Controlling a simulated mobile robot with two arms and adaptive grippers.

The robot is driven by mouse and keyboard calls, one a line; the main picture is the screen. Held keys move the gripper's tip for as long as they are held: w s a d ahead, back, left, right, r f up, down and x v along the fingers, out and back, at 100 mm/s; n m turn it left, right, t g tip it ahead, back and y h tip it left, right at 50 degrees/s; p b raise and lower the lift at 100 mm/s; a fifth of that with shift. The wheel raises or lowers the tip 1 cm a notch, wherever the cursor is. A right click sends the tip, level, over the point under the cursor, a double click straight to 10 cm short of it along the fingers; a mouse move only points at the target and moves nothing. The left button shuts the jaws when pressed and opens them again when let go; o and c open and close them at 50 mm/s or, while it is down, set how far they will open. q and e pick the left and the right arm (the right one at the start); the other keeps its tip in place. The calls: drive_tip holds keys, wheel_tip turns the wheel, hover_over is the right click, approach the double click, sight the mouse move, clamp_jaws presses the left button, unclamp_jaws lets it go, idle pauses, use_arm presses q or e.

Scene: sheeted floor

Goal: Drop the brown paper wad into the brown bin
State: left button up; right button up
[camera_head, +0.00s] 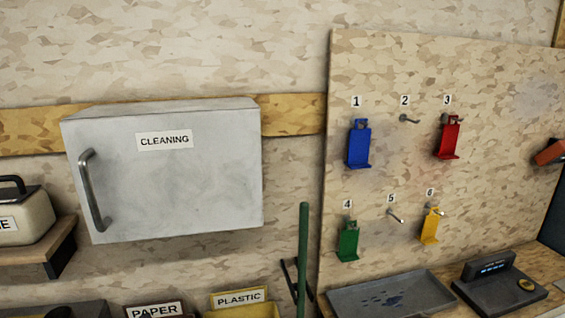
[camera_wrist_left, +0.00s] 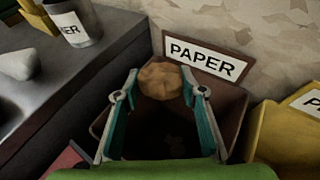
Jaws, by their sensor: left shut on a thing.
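In the left wrist view, my left gripper (camera_wrist_left: 160,88) is shut on the brown paper wad (camera_wrist_left: 160,80), with a fingertip on each side of it. The wad is above the opening of the brown bin (camera_wrist_left: 228,98), which has a sign reading PAPER (camera_wrist_left: 202,58) at its back. In the head view only the top of the PAPER sign (camera_head: 154,310) shows at the bottom edge; the wad and gripper are out of that picture. My right gripper is in neither view.
A yellow bin (camera_wrist_left: 268,135) stands right of the brown bin; its sign reads PLASTIC (camera_head: 239,298) in the head view. Left is a dark counter (camera_wrist_left: 60,95) with a labelled cup (camera_wrist_left: 78,22). A grey CLEANING cabinet (camera_head: 180,185) hangs above. A green pole (camera_head: 303,250) stands right of the bins.

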use_arm(q)
drive_tip(key=o, duration=1.2)
drive_tip(key=shift+c, duration=0.2)
drive_tip(key=v, duration=1.2)
drive_tip(key=shift+r, duration=0.1)
